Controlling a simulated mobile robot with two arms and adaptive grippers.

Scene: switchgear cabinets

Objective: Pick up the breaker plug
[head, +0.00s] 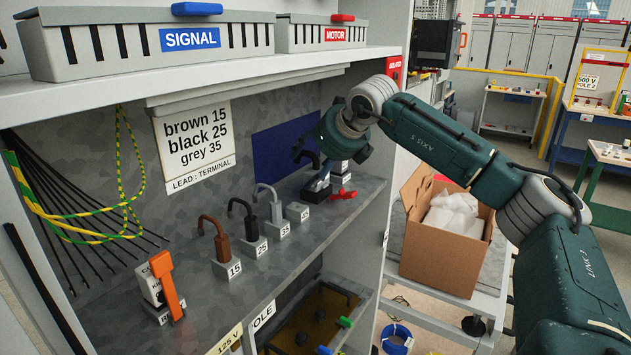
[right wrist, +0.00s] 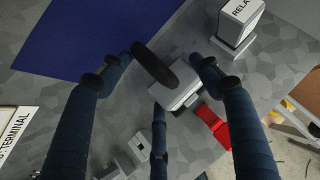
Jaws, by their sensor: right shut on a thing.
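The breaker plug, which looks like a grey block with a thick black loop handle, is at the right end of the grey shelf in the head view (head: 317,187). It also shows between the fingers in the right wrist view (right wrist: 184,96). My right gripper (head: 313,167) reaches down over it from the right. In the right wrist view its dark fingers (right wrist: 158,72) are around the handle and it is shut on the plug. The plug looks upright at shelf level; I cannot tell whether it touches the shelf. My left gripper is not in view.
A red piece (head: 343,194) lies beside the plug, and a white labelled relay block (right wrist: 237,20) stands close by. Brown (head: 221,246), black (head: 247,224) and grey (head: 273,206) leads stand on numbered blocks to the left. The upper shelf (head: 120,96) overhangs. A cardboard box (head: 440,250) is right.

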